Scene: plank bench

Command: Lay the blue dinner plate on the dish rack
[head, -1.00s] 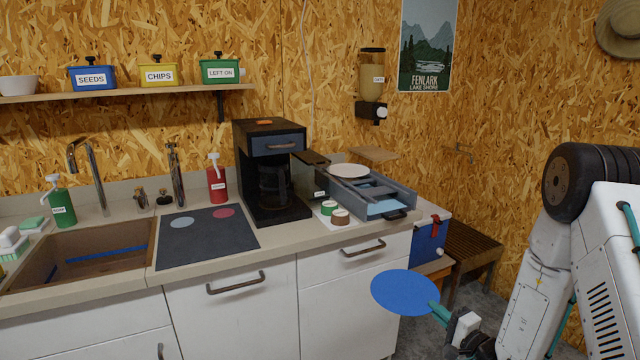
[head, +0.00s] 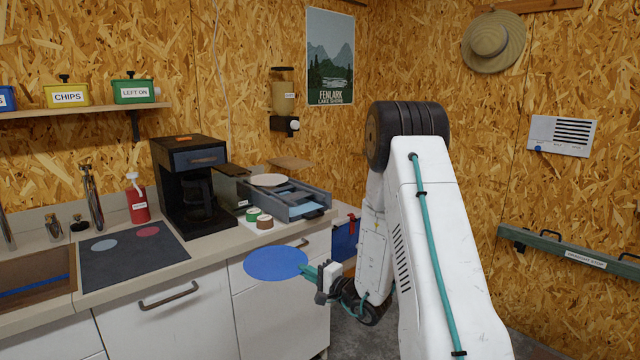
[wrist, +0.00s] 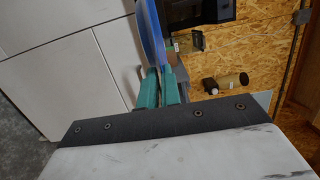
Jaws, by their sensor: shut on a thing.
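The blue dinner plate (head: 275,263) is held out flat in front of the white cabinet fronts, below the counter's right end in the head picture. My gripper (head: 309,271) is shut on the plate's right edge. In the wrist view the teal fingers (wrist: 160,88) pinch the plate (wrist: 150,35), which shows nearly edge-on. The grey-blue dish rack (head: 310,207) stands on the right end of the counter, above and beyond the plate in the head picture. A pale plate (head: 268,180) lies on the rack's back left part.
A black coffee maker (head: 193,185) stands left of the rack. Green (head: 253,214) and brown (head: 265,222) rolls sit at the rack's front left. A red pump bottle (head: 138,200) and a dark mat (head: 130,252) are farther left. A blue box (head: 344,235) stands right of the cabinets.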

